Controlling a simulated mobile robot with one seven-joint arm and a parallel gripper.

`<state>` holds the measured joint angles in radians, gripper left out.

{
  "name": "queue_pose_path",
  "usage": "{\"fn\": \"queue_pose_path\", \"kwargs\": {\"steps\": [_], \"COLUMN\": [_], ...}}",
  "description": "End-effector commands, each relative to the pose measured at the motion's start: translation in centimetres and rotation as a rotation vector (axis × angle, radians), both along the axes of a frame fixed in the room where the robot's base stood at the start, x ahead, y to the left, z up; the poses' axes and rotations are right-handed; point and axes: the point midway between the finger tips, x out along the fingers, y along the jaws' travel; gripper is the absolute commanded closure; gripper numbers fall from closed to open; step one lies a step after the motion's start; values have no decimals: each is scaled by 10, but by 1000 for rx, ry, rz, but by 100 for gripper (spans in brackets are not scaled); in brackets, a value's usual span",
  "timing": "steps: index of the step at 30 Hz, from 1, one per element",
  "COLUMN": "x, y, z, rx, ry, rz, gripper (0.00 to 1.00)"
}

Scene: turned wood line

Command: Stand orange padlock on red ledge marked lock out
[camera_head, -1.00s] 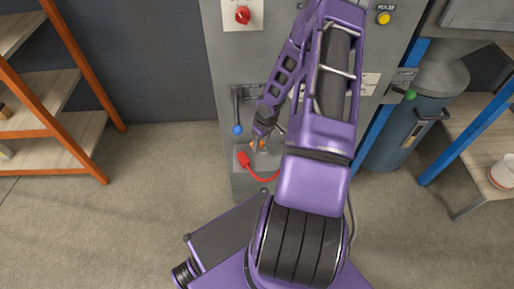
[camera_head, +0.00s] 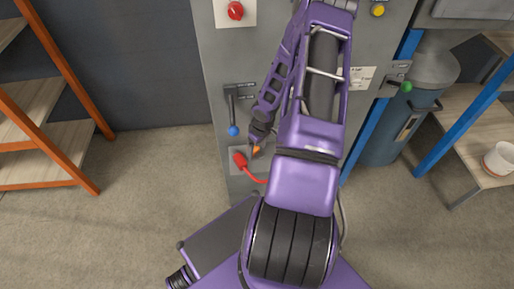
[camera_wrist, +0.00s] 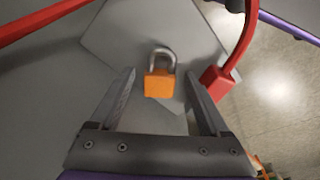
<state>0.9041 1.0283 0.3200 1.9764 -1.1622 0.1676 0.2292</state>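The orange padlock (camera_wrist: 159,84) with its grey shackle shows in the wrist view between the fingertips of my gripper (camera_wrist: 160,76). The fingers are open, with a gap on each side of the padlock. In the head view only a bit of the padlock (camera_head: 257,150) shows below my gripper (camera_head: 258,142), low on the grey cabinet front. I cannot make out a red ledge marked lock out in either view. A red bar (camera_wrist: 42,20) crosses the upper left of the wrist view; I cannot tell what it is.
A red plug (camera_head: 240,160) with a red cord lies beside the padlock; it also shows in the wrist view (camera_wrist: 216,82). A lever with a blue knob (camera_head: 233,130) is just above. Orange-framed shelving (camera_head: 75,90) stands left, a grey-blue canister (camera_head: 395,130) right.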

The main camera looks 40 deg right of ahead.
Motion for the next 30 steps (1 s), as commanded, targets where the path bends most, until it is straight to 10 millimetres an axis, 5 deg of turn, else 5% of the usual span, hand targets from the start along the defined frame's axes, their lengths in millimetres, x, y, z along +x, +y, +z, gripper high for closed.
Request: {"fn": "queue_pose_path", "kwargs": {"steps": [13,30], "x": [0,-19], "y": [0,-4], "z": [0,138], "rx": [2,-2], "ry": [-2,-2], "rz": [-2,-2], "gripper": [18,18]}}
